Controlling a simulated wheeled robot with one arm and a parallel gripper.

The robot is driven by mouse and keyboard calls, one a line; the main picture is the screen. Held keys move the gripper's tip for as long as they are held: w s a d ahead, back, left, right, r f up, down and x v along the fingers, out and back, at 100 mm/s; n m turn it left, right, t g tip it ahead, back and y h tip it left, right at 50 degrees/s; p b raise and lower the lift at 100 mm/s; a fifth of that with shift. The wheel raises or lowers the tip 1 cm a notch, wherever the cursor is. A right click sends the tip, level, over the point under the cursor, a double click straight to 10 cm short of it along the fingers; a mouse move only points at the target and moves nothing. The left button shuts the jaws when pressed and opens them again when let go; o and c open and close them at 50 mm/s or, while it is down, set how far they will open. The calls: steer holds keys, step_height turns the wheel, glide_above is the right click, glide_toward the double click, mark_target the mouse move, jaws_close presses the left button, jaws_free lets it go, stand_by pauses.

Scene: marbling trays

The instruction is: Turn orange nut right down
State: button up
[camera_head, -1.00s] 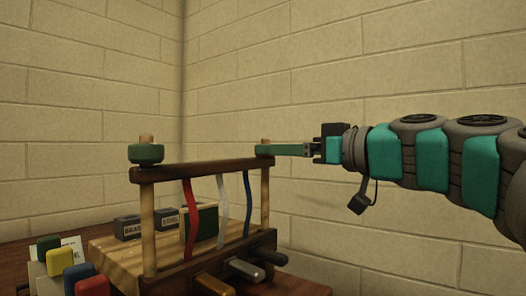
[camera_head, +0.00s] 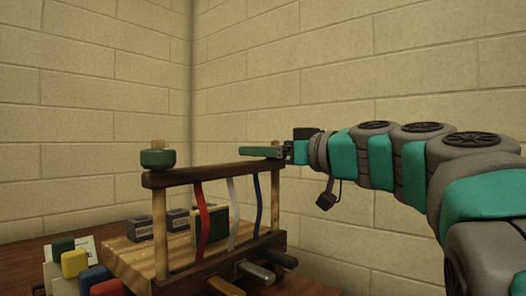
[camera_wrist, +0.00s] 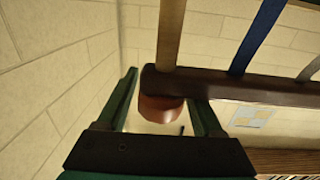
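The orange nut (camera_wrist: 160,108) shows in the wrist view against the end of the dark crossbar (camera_wrist: 240,88), on the side away from the post. My gripper (camera_wrist: 163,95) has one finger on each side of it, with a gap visible on both sides, so it looks open. In the head view my gripper (camera_head: 262,151) is level, just above the right end of the crossbar (camera_head: 215,170), and its green finger hides the nut and the peg top there. A green nut (camera_head: 157,159) sits around the peg above the crossbar's left end.
Red (camera_head: 202,225), white (camera_head: 233,210) and blue (camera_head: 259,205) strips hang below the crossbar. Grey labelled blocks (camera_head: 138,230) and a green-faced block (camera_head: 212,226) stand behind. Coloured pieces (camera_head: 75,262) are at front left. The brick wall (camera_head: 400,60) is behind; space above the crossbar is clear.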

jaws_close()
stand_by(0.3)
